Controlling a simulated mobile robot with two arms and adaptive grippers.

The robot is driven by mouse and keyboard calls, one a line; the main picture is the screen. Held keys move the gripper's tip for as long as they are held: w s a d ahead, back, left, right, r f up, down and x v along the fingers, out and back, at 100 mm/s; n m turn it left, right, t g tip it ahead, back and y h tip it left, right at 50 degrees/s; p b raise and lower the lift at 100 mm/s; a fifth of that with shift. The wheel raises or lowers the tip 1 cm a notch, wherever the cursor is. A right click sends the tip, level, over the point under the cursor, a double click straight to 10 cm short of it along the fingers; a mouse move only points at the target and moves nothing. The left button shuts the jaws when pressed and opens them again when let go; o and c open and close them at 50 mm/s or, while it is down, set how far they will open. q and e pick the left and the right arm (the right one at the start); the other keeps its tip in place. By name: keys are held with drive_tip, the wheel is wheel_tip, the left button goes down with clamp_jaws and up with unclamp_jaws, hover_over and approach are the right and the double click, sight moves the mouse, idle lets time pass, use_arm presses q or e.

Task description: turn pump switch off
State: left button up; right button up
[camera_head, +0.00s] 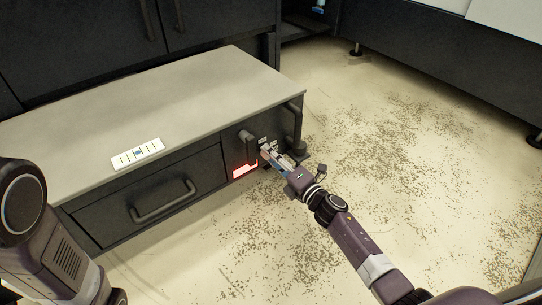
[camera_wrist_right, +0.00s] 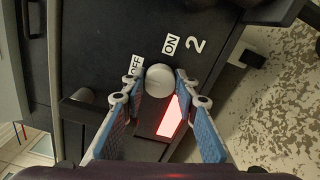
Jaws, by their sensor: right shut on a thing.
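The pump switch shows in the right wrist view as a rounded grey knob (camera_wrist_right: 159,78) on a dark panel. An OFF label (camera_wrist_right: 135,66) and an ON label (camera_wrist_right: 171,44) sit beside it, and the knob's end lies nearer to OFF. My right gripper (camera_wrist_right: 159,84) is shut on the knob, with a blue-padded finger on each side. In the head view my right gripper (camera_head: 269,151) is at the right end of the cabinet front and partly hides the switch. My left arm shows at the left edge, but its gripper is out of view.
A red light (camera_head: 244,170) glows on the panel below the switch. The low cabinet (camera_head: 215,87) has a drawer handle (camera_head: 163,203) to the left and a white marked strip (camera_head: 137,153) on top. A pipe (camera_head: 297,125) stands at its right corner. The speckled floor (camera_head: 400,130) is open.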

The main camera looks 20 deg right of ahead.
drive_tip(key=o, duration=1.1)
drive_tip(key=v, duration=1.2)
